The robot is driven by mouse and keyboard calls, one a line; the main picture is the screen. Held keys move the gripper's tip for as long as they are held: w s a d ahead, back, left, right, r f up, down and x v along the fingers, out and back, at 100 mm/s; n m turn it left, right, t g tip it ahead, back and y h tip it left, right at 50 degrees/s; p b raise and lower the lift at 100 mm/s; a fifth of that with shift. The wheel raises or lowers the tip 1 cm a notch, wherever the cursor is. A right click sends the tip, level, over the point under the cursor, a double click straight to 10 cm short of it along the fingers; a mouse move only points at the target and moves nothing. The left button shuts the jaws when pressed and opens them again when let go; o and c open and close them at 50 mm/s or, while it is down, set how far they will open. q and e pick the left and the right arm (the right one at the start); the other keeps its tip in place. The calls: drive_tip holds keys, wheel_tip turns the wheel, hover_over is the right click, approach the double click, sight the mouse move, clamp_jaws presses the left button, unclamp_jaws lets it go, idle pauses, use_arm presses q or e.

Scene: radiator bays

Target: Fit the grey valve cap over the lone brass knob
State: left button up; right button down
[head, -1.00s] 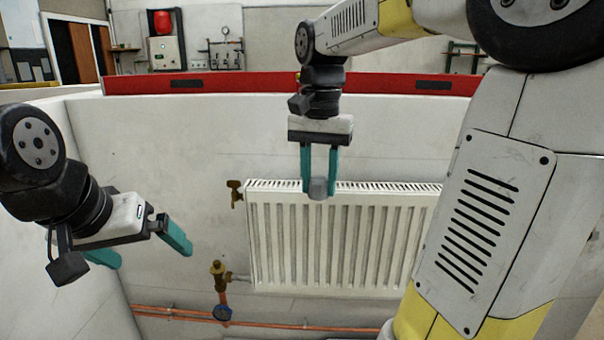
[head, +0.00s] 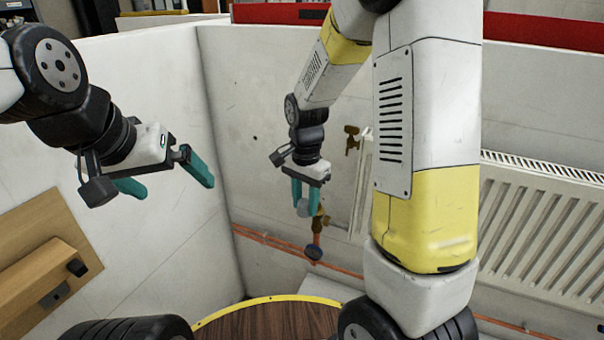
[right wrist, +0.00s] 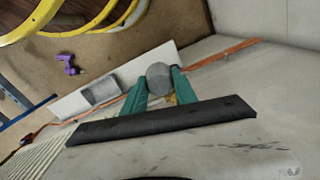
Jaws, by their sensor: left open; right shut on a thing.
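My right gripper (head: 305,203) is shut on the grey valve cap (head: 304,208), held between its teal fingers. The cap also shows as a round grey disc in the right wrist view (right wrist: 159,78). In the head view the cap is in front of and just left of a brass valve (head: 322,215) on the copper pipe; whether they touch cannot be told. A sliver of brass shows behind the cap in the right wrist view. Another brass fitting (head: 352,138) is at the radiator's upper left corner. My left gripper (head: 172,186) is open and empty at the left, away from the wall.
The white radiator (head: 545,235) is on the right, partly behind my right arm. Copper pipes (head: 268,241) run low along the wall. A wooden shelf (head: 40,265) is at the left. The corner wall (head: 245,110) left of the valve is bare.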

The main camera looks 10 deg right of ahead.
drive_tip(key=shift+w+a+f, duration=0.2)
drive_tip(key=shift+w+f, duration=0.05)
drive_tip(key=shift+f, duration=0.05)
drive_tip(key=w+d, duration=0.1)
drive_tip(key=w, duration=0.1)
drive_tip(key=w+d+f, duration=0.1)
drive_tip(key=w+d, duration=0.3)
drive_tip(key=w, duration=0.1)
drive_tip(key=shift+w+f, duration=0.1)
drive_tip(key=shift+f, duration=0.1)
drive_tip(key=shift+w+d+f, duration=0.55)
drive_tip(key=shift+w+f, duration=0.25)
drive_tip(key=shift+w, duration=0.05)
drive_tip(key=shift+f, duration=0.55)
drive_tip(key=shift+s+a+f, duration=0.1)
drive_tip(key=shift+f, duration=1.4)
idle(0.6)
drive_tip(key=shift+c, duration=2.1)
unclamp_jaws()
drive_tip(key=shift+r, duration=0.1)
drive_tip(key=shift+r, duration=2.3)
